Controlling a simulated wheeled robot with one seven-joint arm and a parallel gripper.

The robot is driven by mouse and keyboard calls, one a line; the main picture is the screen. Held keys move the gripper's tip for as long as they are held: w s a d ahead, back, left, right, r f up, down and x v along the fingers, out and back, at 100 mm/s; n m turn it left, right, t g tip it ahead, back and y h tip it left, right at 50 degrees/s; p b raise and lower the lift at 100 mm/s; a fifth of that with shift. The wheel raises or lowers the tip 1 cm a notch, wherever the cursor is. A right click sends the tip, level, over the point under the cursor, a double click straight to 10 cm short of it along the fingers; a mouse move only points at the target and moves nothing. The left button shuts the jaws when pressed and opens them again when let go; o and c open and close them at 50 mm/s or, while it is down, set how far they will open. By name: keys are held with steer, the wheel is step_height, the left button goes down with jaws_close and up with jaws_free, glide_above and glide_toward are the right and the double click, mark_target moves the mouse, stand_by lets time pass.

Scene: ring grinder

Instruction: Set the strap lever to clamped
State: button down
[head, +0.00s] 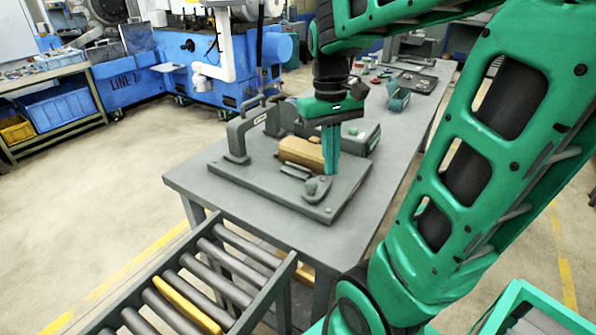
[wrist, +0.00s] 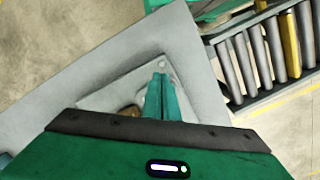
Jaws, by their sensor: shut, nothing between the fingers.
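A grey fixture plate (head: 235,185) lies on the workbench in the head view; part of the plate also shows in the wrist view (wrist: 133,82). On it are an upright grey handle-shaped bracket (head: 237,137), a tan block (head: 300,151) and, near the front right corner, a small grey lever piece (head: 317,188). I take this piece to be the strap lever, but I cannot tell its setting. My gripper (head: 331,172) points down with its green fingers together, just right of the tan block and close behind the lever piece. In the wrist view the fingers (wrist: 161,76) hide much of the fixture.
The grey workbench (head: 372,200) has bare room right of the plate and runs back to small parts and trays (head: 410,82). A roller conveyor (head: 190,285) stands at the bench's front. A dark box-like unit (head: 360,135) sits behind my fingers.

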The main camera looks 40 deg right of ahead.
mark_target(316, 184)
steer(key=w+a+r+n, duration=0.1)
steer(key=w+n, duration=0.1)
steer(key=w, duration=0.5)
steer(key=w+a+r+n+g, duration=0.1)
steer(key=w+n, duration=0.1)
steer(key=w, duration=0.5)
steer(key=shift+w+a+r, duration=0.15)
steer(key=shift+w+r, duration=0.1)
steer(key=shift+w, duration=0.15)
steer(key=shift+g, duration=0.3)
steer(key=x, duration=1)
steer(key=s, duration=0.2)
steer(key=shift+s+r, duration=0.15)
steer(key=shift+s, duration=0.1)
steer(key=shift+s+d, duration=0.25)
steer(key=shift+s, duration=0.45)
steer(key=shift+a, duration=0.1)
